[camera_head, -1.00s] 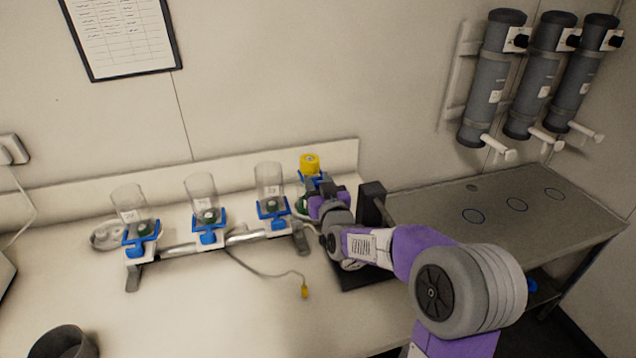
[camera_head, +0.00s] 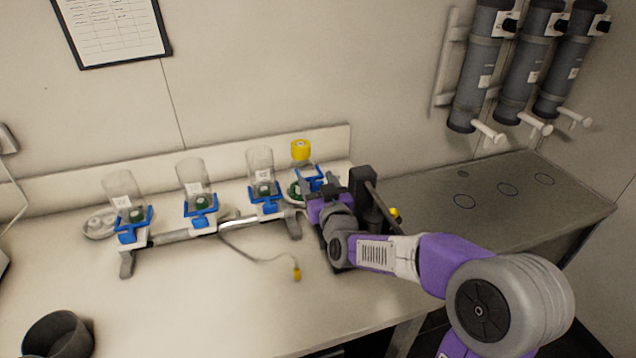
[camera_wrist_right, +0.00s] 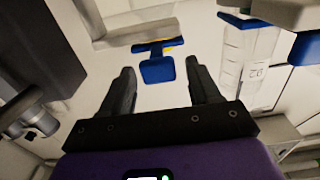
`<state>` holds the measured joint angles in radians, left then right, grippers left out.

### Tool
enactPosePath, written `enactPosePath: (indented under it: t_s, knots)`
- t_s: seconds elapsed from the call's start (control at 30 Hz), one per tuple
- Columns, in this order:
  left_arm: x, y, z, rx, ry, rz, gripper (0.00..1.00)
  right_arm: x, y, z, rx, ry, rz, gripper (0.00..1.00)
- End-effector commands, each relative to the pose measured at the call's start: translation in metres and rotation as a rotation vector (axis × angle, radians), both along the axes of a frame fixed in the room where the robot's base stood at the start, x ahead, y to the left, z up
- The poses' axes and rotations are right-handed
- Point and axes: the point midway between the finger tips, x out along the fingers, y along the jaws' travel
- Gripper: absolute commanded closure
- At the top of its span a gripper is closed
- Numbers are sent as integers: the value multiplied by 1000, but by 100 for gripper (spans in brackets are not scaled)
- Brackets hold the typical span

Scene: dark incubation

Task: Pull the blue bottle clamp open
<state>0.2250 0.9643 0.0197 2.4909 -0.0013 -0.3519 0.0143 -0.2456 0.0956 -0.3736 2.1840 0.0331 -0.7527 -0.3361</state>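A blue bottle clamp (camera_head: 309,176) sits below a yellow-capped container (camera_head: 300,150) at the right end of the wall-side row. My right gripper (camera_head: 323,190) is close in front of it and hides its lower part. In the right wrist view my right gripper (camera_wrist_right: 162,80) is open, its two dark fingers spread. A blue clamp handle (camera_wrist_right: 158,69) shows between and just beyond the fingertips, with gaps on both sides. My left gripper is not in view.
Three clear bottles with blue clamps (camera_head: 265,199) stand on a rack (camera_head: 180,234) to the left. A dark upright stand (camera_head: 362,190) is close right of my gripper. A cable with a yellow end (camera_head: 296,273) lies on the bench.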

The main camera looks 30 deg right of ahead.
Motion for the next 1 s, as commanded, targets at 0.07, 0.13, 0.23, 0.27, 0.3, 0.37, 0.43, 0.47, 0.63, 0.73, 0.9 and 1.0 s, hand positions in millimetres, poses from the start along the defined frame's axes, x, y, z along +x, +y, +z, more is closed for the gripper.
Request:
enactPosePath:
  t_s: [0.07, 0.13, 0.23, 0.27, 0.3, 0.37, 0.43, 0.47, 0.63, 0.73, 0.9, 1.0]
  knots:
    - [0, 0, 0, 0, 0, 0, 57, 0, 0, 0, 0, -1, 0, 38]
    - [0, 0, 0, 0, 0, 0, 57, 0, 0, 1, 0, -1, 0, 38]
    - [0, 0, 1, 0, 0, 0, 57, -5, 1, 1, 1, -2, 0, 38]
    - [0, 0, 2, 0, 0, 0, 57, -8, 1, 2, 2, -3, -1, 38]
    - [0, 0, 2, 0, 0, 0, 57, -12, 2, 2, 2, -2, 0, 38]
    - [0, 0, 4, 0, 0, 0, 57, -21, 3, 2, 2, -1, 0, 38]
    - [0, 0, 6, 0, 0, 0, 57, -33, 5, 2, 3, -2, -1, 38]
    - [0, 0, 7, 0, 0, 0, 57, -38, 6, 2, 3, -2, 0, 38]
    - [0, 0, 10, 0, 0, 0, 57, -62, 9, 2, 2, -1, 0, 38]
    - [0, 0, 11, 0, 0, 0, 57, -70, 11, 1, 0, 0, 0, 38]
    - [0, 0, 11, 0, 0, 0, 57, -75, 12, 0, 0, -1, 0, 38]
    - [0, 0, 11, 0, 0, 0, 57, -75, 12, 0, 0, -1, 0, 38]
